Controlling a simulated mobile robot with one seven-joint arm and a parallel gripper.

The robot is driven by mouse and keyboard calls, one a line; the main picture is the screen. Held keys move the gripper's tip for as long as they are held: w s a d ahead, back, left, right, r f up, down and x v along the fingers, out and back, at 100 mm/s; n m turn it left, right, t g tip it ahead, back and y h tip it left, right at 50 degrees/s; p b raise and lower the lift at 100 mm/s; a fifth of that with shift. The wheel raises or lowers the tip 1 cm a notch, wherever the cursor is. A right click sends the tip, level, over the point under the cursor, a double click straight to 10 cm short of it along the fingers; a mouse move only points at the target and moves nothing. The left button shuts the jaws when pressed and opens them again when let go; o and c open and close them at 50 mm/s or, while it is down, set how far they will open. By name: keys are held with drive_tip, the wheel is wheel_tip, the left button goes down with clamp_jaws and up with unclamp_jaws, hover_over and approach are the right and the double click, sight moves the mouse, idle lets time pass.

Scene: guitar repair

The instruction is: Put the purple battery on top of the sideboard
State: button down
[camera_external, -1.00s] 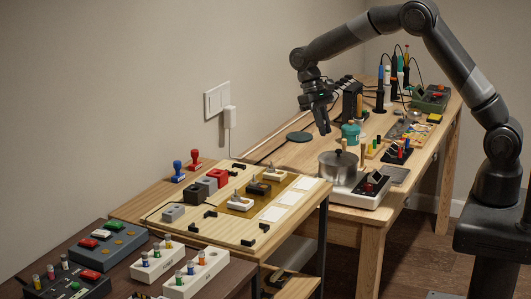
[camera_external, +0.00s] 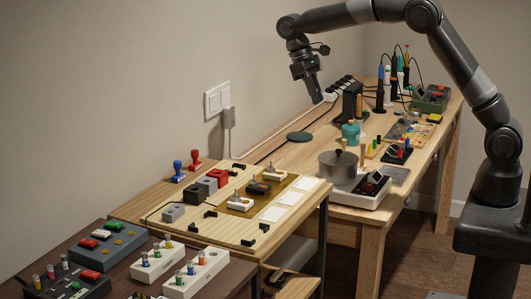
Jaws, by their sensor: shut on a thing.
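My gripper (camera_external: 316,98) hangs high over the back of the long wooden workbench (camera_external: 330,225), near the wall, pointing down. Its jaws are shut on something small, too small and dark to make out. I cannot pick out a purple battery anywhere in view, including on the surfaces. Nothing in the view is clearly marked as the sideboard. A dark brown top (camera_external: 124,282) at the lower left bears white holders (camera_external: 195,278) with small coloured cells and dark boxes.
A low wooden table (camera_external: 130,207) with grey and red blocks stands between the dark top and the workbench. A metal pot (camera_external: 338,168), a teal container (camera_external: 350,132) and a dark tool stand (camera_external: 352,102) rise from the workbench. A round dark pad (camera_external: 300,137) lies below my gripper.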

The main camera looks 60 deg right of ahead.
drive_tip(key=w+a+n+h, duration=0.3)
drive_tip(key=a+n, duration=0.5)
drive_tip(key=a, duration=0.2)
drive_tip(key=n+t+y, duration=0.4)
drive_tip(key=n+t, duration=0.5)
drive_tip(key=n, duration=2.3)
hover_over(231, 271)
drive_tip(key=s, duration=0.1)
drive_tip(key=f, duration=0.7)
drive_tip(key=d+f, duration=0.1)
drive_tip(key=f, duration=0.3)
drive_tip(key=shift+s+f, duration=0.1)
drive_tip(key=shift+f, duration=0.05)
drive_tip(key=shift+s+a+f, duration=0.15)
drive_tip(key=shift+a+f, duration=0.1)
drive_tip(key=shift+a, duration=0.1)
drive_tip(key=shift+f, duration=1.95)
drive_tip(key=shift+f, duration=0.15)
